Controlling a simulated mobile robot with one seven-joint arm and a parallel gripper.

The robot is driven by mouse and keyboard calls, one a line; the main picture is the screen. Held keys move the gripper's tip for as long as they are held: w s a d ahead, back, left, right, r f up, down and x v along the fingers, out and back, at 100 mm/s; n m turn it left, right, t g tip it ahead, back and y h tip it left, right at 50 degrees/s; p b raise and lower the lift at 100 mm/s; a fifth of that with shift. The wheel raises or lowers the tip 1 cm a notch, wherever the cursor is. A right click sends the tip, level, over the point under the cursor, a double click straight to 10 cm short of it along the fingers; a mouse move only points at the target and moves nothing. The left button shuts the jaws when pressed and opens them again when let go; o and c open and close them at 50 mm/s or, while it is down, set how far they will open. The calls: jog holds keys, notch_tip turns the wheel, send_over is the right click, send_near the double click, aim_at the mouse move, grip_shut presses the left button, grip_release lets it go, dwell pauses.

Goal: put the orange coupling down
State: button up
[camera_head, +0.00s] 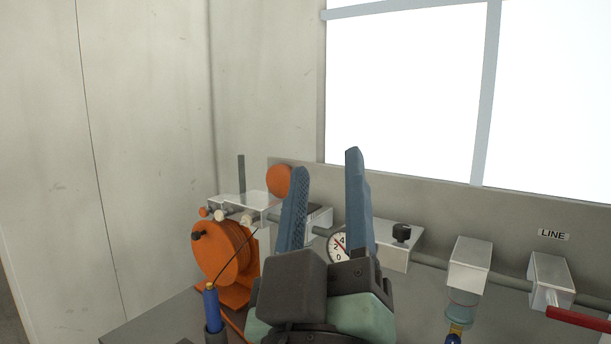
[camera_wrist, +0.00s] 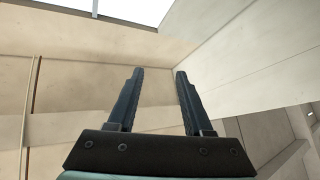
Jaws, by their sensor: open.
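My gripper (camera_head: 327,162) is open and points upward in front of the bench fittings. The wrist view also shows the gripper (camera_wrist: 160,72) open and empty, with only bare walls and a window beyond. I cannot tell which thing is the orange coupling. A round orange piece (camera_head: 279,180) shows behind the left finger, partly hidden by it. A small orange-ended fitting (camera_head: 204,212) lies at the left end of the metal block.
An orange reel (camera_head: 217,252) stands at left on the bench, beside a blue-handled tool (camera_head: 212,308). A gauge (camera_head: 337,247) is partly behind my gripper. Metal blocks (camera_head: 470,262) on a pipe and a red handle (camera_head: 578,319) stand at right.

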jog(key=s+a+r+m+t+y, duration=0.1)
jog(key=s+r+m+t+y, duration=0.1)
jog(key=s+r, duration=0.4)
notch_tip(320, 180, up, 3)
jog(key=shift+a+m+t, duration=0.3)
jog(key=shift+m+t, duration=0.2)
jog(key=shift+m, duration=0.7)
notch_tip(320, 180, up, 3)
jog(key=p, duration=0.3)
